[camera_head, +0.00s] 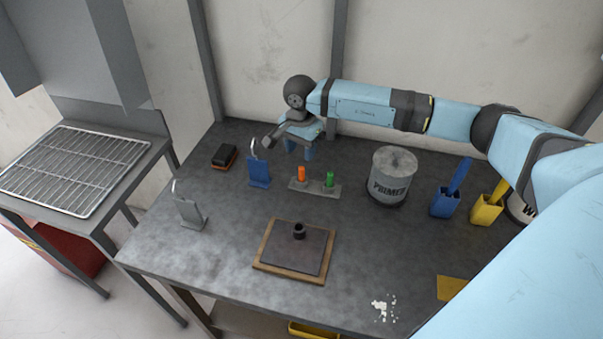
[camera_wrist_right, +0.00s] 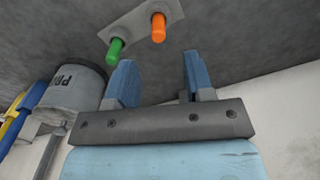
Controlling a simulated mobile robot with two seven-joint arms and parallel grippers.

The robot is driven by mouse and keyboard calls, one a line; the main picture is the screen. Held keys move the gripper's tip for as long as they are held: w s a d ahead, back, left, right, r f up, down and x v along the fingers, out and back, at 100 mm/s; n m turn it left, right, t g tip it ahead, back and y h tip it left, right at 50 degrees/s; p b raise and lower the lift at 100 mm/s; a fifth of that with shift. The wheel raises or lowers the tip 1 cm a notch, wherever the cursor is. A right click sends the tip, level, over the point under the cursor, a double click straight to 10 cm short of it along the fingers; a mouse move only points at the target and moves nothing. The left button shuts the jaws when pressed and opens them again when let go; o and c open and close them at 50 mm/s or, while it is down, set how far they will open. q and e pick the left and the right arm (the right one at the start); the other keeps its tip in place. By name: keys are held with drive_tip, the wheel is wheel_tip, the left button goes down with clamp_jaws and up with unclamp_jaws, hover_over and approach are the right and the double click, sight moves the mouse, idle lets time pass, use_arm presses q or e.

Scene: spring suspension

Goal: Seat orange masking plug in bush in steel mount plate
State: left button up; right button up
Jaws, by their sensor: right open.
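The orange masking plug (camera_head: 302,174) stands upright in a small grey holder (camera_head: 316,189), beside a green plug (camera_head: 330,179). In the right wrist view the orange plug (camera_wrist_right: 158,28) is beyond my fingers. The steel mount plate (camera_head: 284,252) lies on a wooden board near the table's front, with a dark round bush (camera_head: 299,230) standing up from it. My right gripper (camera_head: 308,153) is open and empty, behind the holder in the head view; its two blue fingers (camera_wrist_right: 155,80) are apart in the wrist view. My left gripper is not in view.
A primer can (camera_head: 392,176) stands right of the holder. A blue cup (camera_head: 446,203) and a yellow cup (camera_head: 487,210) are further right. A blue stand (camera_head: 259,170), a grey stand (camera_head: 189,210) and a brush (camera_head: 224,156) are at left. White crumbs (camera_head: 384,307) lie at front.

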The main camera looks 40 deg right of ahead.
sight(302, 168)
wheel_tip(302, 168, down, 3)
drive_tip(key=shift+r, duration=0.2)
drive_tip(key=shift+s+f+p, duration=0.1)
drive_tip(key=shift+f+p, duration=0.35)
drive_tip(key=shift+f, duration=0.1)
wheel_tip(302, 168, down, 4)
drive_tip(key=shift+r+p, duration=0.15)
drive_tip(key=shift+p, duration=0.35)
drive_tip(key=shift+f, duration=0.25)
clamp_jaws()
